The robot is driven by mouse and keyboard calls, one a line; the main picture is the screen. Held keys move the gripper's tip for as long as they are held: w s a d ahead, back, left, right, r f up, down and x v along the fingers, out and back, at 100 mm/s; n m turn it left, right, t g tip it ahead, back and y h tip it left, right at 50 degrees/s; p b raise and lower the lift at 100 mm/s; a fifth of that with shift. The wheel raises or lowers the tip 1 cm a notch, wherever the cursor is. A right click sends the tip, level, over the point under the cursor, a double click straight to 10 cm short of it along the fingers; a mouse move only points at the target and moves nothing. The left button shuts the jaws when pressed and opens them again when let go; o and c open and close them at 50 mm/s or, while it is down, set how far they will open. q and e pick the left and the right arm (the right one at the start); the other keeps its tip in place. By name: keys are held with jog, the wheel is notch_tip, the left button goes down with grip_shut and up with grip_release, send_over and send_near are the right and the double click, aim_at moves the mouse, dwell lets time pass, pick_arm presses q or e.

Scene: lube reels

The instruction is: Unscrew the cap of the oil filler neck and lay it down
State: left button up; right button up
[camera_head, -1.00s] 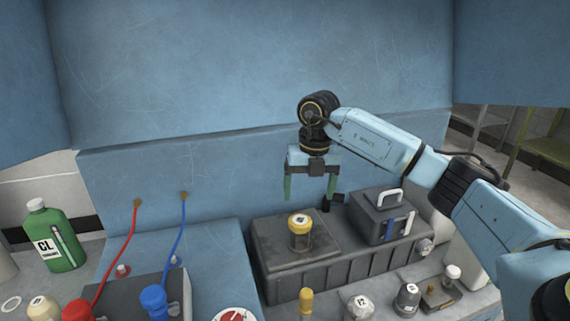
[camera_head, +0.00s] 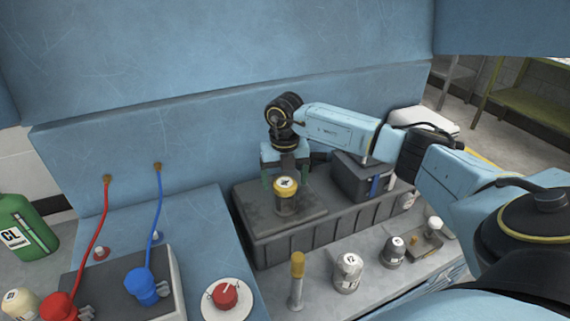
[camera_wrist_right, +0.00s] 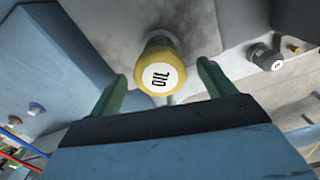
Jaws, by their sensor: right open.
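The oil filler neck (camera_head: 287,206) stands upright on the dark grey block, with its yellow cap (camera_head: 285,184) on top. In the right wrist view the cap (camera_wrist_right: 158,76) reads "OIL". My right gripper (camera_head: 286,174) points down with its green fingers open and empty. In the head view it is just behind and above the cap, which stands in front of it. In the right wrist view the cap lies between the lines of the two fingers (camera_wrist_right: 160,82), with gaps on both sides. My left gripper is not in view.
The dark grey block (camera_head: 262,245) stands against the blue wall. A dark box (camera_head: 352,178) stands to the right of the neck. Several capped jars, one a white jar (camera_head: 348,272), line the front. Red and blue hoses and a red cap (camera_head: 225,295) are at left.

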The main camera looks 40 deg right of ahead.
jog(key=shift+f, duration=0.6)
jog(key=c, duration=1.1)
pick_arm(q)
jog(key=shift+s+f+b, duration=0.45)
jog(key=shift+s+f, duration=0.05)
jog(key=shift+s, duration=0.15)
pick_arm(e)
jog(key=shift+o, duration=0.2)
jog(key=n, duration=0.5)
jog(key=shift+f, duration=0.1)
jog(key=shift+n, duration=0.5)
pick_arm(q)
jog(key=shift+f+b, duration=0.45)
pick_arm(e)
jog(key=n, duration=0.4)
jog(key=shift+a, duration=0.1)
